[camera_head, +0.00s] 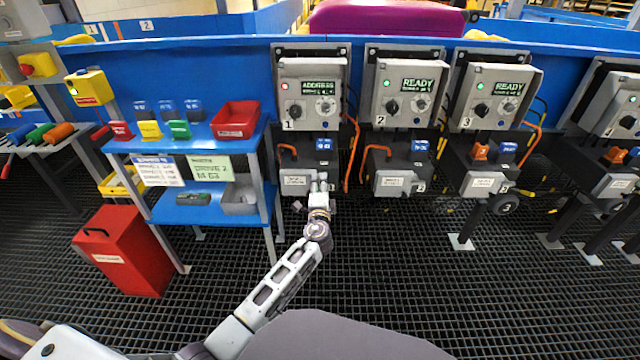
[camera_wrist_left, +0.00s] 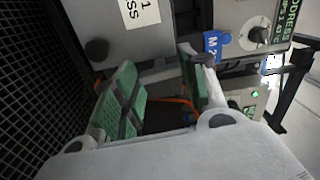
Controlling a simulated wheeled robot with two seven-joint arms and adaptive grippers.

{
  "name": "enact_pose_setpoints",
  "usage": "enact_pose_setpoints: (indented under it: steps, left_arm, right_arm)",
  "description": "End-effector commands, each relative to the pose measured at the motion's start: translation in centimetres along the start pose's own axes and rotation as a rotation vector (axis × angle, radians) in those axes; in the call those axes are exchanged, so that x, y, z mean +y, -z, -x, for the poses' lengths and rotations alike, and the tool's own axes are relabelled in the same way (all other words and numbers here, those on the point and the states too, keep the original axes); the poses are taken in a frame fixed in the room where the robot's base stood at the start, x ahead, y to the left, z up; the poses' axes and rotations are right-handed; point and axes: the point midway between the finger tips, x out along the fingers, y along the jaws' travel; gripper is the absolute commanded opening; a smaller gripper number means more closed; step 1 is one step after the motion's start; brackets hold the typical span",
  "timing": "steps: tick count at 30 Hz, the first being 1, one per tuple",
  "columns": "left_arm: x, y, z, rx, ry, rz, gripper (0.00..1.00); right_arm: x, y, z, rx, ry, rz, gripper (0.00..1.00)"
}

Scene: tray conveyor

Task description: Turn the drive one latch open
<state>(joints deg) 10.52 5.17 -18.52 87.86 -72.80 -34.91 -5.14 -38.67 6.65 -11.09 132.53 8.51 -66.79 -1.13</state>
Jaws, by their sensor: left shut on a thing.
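The drive one unit (camera_head: 298,160) hangs below the control box marked 1 (camera_head: 305,90). Its screen reads ADDRESS and its lamp is red. The unit has a grey access cover (camera_head: 294,184) with a white label; the cover also shows in the left wrist view (camera_wrist_left: 120,35). My left gripper (camera_head: 320,183) is at the right end of this cover. In the left wrist view its green-padded fingers (camera_wrist_left: 165,85) are shut on a part at the cover's edge, apparently the latch. The fingers hide most of it, so its angle is unclear. My right gripper is not in view.
Drive two (camera_head: 400,165) and drive three (camera_head: 485,165) stand to the right, with lamps lit green. A blue shelf (camera_head: 180,205) with bins and cards is close on the left. A red box (camera_head: 125,255) stands on the grating. Orange cables (camera_head: 355,140) hang beside the drives.

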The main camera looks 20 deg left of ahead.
Motion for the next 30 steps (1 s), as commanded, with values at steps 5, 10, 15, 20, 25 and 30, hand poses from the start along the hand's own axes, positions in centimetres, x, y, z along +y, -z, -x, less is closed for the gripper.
enact_pose_setpoints:
  steps: [5, 10, 15, 20, 25, 30]
  left_arm:
    - [-0.01, 0.13, 0.04, 0.003, 0.000, -0.079, 0.19]
    - [0.06, 0.13, 0.04, 0.003, -0.001, -0.112, 0.19]
    - [0.10, 0.13, 0.05, 0.003, -0.001, -0.119, 0.19]
    - [0.11, 0.13, 0.05, 0.003, -0.001, -0.118, 0.19]
    - [0.11, 0.11, 0.05, 0.003, -0.001, -0.117, 0.57]
    - [0.08, 0.07, 0.03, 0.002, 0.000, -0.117, 0.64]
  right_arm:
    - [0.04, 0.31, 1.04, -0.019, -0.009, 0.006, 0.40]
    - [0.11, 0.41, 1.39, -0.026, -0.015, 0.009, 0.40]
    - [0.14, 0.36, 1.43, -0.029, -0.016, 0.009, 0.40]
    - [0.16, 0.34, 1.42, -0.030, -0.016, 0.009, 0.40]
    - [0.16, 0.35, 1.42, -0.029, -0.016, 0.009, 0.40]
    - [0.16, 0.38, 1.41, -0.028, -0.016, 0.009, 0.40]
